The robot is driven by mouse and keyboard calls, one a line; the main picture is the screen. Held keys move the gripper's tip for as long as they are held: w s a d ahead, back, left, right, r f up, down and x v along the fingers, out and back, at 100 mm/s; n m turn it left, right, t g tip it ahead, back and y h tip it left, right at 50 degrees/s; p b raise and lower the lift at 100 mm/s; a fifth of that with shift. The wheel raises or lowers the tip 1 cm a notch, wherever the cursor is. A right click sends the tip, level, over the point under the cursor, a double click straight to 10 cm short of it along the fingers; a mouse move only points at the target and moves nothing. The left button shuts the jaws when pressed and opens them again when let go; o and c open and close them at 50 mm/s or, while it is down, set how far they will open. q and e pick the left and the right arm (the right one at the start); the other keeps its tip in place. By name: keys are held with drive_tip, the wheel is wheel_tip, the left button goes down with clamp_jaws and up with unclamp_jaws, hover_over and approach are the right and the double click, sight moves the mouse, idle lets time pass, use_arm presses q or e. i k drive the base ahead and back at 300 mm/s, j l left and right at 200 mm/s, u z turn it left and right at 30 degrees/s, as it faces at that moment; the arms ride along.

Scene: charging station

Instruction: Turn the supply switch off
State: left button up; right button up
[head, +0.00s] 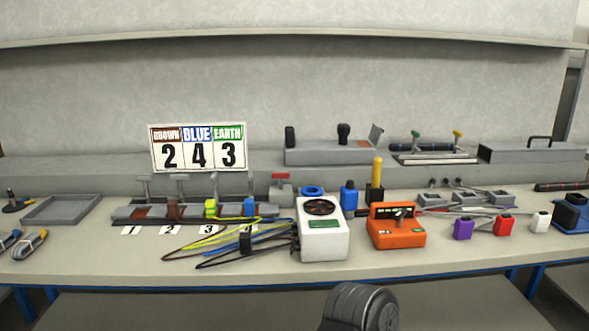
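No readable label marks a supply switch. An orange box (396,232) stands right of centre near the front of the bench, with a dark panel and a small grey lever or knob (399,213) on top. Its on or off position is too small to tell. A grey block with a red handle (280,176) stands behind the terminal strip (150,213); it may also be a switch. Neither of my grippers is in view. A dark ribbed rounded part at the bottom middle looks like a piece of my own arm.
A white box with a fan (322,227) stands left of the orange box, with coloured wires (205,245) running left. Purple (463,228), red (503,225) and white (541,221) blocks stand to the right. A number sign (198,147) stands behind. The bench front edge is mostly clear.

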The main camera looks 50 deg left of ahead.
sight(280, 175)
drive_tip(key=k+j, duration=0.7)
drive_tip(key=j, duration=0.2)
